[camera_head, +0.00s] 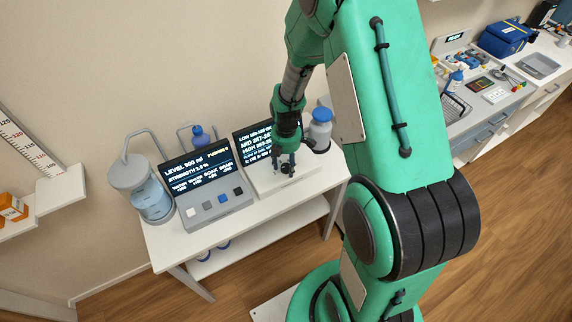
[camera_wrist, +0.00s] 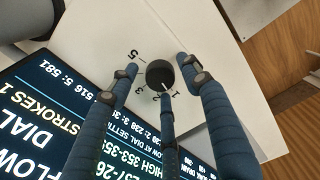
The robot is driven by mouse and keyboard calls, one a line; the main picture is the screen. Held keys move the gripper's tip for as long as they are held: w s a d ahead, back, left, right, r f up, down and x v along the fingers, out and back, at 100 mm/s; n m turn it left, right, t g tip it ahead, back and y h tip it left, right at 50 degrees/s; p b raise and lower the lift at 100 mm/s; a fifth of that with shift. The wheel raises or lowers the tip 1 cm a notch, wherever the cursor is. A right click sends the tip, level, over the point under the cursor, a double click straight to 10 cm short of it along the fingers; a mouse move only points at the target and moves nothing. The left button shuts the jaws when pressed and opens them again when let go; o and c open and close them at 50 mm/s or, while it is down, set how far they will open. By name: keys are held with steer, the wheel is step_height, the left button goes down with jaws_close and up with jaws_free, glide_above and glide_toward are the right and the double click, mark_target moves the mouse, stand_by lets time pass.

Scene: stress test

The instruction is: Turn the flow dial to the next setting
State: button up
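The flow dial (camera_wrist: 160,73) is a round black knob on a pale panel in the wrist view. Printed numbers ring its near and left sides; 1, 2, 3 and 5 are partly readable. I cannot tell surely which number it points to. My gripper (camera_wrist: 157,66) has blue fingers spread around the dial, one left, one right and one on the near side. Gaps show between the left and right fingertips and the knob, so it is open. In the head view my gripper (camera_head: 284,160) points down over the dial's panel (camera_head: 268,184), its fingers largely covering the knob.
A lit text screen (camera_head: 255,142) stands behind the dial panel. Left of it is a grey console (camera_head: 209,208) with buttons and its own screen, then a clear canister (camera_head: 150,196). A blue-capped bottle (camera_head: 320,127) stands close to the right. The white table's (camera_head: 170,246) front strip is clear.

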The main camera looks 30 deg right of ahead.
steer(key=c, duration=0.9)
